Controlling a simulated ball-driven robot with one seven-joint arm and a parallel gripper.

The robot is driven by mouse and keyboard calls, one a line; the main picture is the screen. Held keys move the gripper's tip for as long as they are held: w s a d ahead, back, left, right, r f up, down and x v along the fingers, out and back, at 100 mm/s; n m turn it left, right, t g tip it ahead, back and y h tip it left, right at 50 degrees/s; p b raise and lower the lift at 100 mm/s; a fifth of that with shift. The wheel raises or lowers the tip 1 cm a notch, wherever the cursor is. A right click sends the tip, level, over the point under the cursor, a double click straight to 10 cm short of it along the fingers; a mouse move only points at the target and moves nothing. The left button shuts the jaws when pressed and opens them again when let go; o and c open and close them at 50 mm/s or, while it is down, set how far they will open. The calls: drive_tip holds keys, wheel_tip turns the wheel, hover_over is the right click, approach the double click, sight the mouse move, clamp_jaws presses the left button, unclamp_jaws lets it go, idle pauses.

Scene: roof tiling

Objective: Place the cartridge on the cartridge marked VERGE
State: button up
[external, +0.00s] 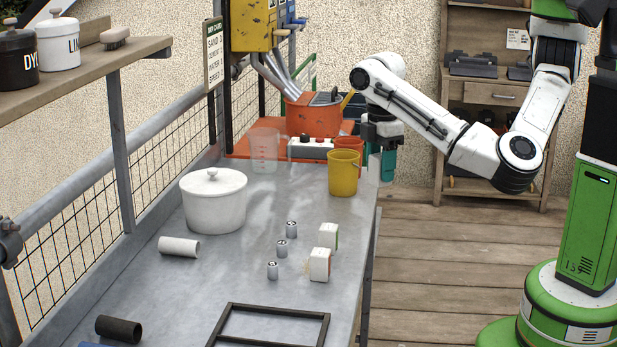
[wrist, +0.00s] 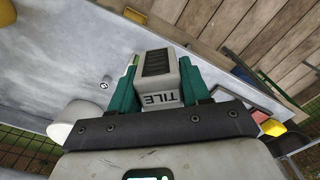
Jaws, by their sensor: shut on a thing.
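My gripper (external: 386,165) has teal fingers and hangs at the right side of the bench, beside the yellow bucket. In the wrist view its fingers are shut on a pale cartridge (wrist: 162,92) lettered TILE, with a dark ribbed panel. The fingers mostly hide this cartridge in the external view. Two white box-shaped cartridges, a rear one (external: 328,235) and a front one (external: 320,265), stand apart on the bench near its right edge. No lettering can be read on either, so I cannot tell which is marked VERGE.
A yellow bucket (external: 343,173) stands near my gripper, with an orange mixer (external: 312,118) behind. A clear jug (external: 264,150), a white lidded pot (external: 213,201) and several small numbered cylinders (external: 282,248) stand on the bench. A black frame (external: 270,308) lies in front.

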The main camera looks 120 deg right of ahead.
drive_tip(key=w+a+r+n, duration=0.1)
drive_tip(key=w+a, duration=0.1)
hover_over(321, 252)
drive_tip(key=f, duration=0.8)
drive_tip(key=shift+s+f+b, duration=0.35)
drive_tip(key=shift+f, duration=0.05)
drive_tip(key=shift+w+f, duration=0.3)
drive_tip(key=shift+f, duration=1.7)
drive_tip(key=shift+d, duration=0.1)
drive_tip(key=o, duration=1.1)
drive_tip(key=shift+f, duration=0.1)
drive_tip(key=shift+c, duration=0.2)
